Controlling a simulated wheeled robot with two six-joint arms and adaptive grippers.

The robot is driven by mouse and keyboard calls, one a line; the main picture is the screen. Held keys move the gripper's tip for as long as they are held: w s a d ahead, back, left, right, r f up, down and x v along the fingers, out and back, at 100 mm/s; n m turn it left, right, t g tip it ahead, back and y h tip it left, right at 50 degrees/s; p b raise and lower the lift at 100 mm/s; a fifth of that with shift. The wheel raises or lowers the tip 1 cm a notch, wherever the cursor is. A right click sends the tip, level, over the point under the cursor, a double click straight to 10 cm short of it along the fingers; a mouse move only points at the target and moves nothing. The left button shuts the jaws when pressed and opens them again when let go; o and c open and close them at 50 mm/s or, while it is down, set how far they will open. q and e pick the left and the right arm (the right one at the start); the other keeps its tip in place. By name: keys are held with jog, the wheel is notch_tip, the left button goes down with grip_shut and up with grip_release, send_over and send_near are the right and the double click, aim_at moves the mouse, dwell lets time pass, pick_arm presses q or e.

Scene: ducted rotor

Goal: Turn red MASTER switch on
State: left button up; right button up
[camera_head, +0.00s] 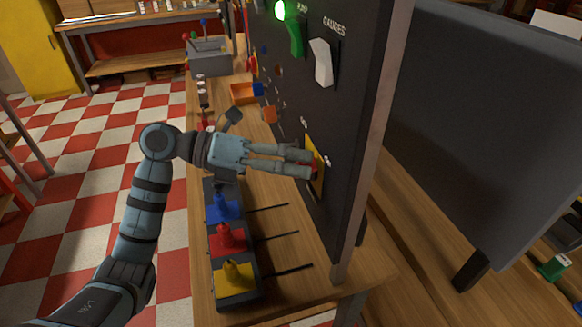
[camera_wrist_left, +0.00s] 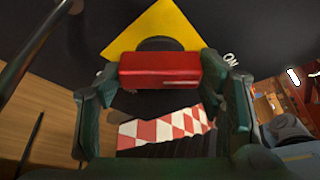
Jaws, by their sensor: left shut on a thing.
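The red MASTER switch handle (camera_wrist_left: 160,70) sits on a yellow plate (camera_wrist_left: 180,28) on the black panel. An ON label (camera_wrist_left: 231,59) is beside the plate. My left gripper (camera_wrist_left: 160,80) has one finger at each end of the red handle and is shut on it. In the head view, my left gripper (camera_head: 304,163) reaches the yellow plate (camera_head: 318,178) low on the panel (camera_head: 345,120). The fingers mostly hide the red handle there. The switch's exact angle is hard to tell. My right gripper is not in view.
A box with blue, red and yellow levers (camera_head: 236,278) stands on the wooden bench (camera_head: 285,215) below my left arm.

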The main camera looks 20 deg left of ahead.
pick_arm(q)
jog(key=shift+f+m, duration=0.1)
jog(key=shift+m, duration=0.3)
jog(key=o, duration=1.1)
jog(key=shift+o, duration=0.2)
jog(key=v, duration=1.2)
jog(key=shift+r, duration=0.2)
jog(key=shift+s, duration=0.1)
